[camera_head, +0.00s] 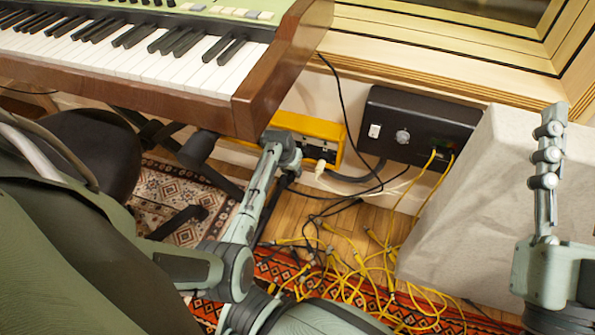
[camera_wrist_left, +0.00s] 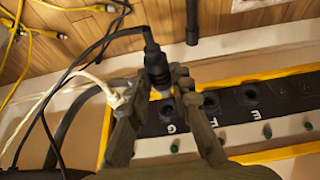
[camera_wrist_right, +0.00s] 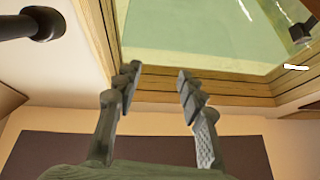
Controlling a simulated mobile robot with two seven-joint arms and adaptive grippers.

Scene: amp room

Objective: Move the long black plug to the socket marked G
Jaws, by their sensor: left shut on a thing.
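The long black plug (camera_wrist_left: 156,66), with a black cable at its top, is between the fingers of my left gripper (camera_wrist_left: 154,82), which is shut on it. The gripper (camera_head: 288,158) is in front of the yellow box's socket panel in the head view, and hides part of it. The open socket marked G (camera_wrist_left: 168,109) is just below the plug in the left wrist view. The plug looks clear of that hole; its depth is hard to judge. My right gripper (camera_wrist_right: 157,82) is open and empty, away from the sockets.
Sockets F (camera_wrist_left: 211,101) and E (camera_wrist_left: 251,95) look empty. A white plug (camera_wrist_left: 119,96) is close beside my left gripper's finger. The yellow box (camera_head: 331,127) sits near a keyboard (camera_head: 165,60) and a black box (camera_head: 414,125). Yellow cables (camera_head: 350,280) clutter the floor.

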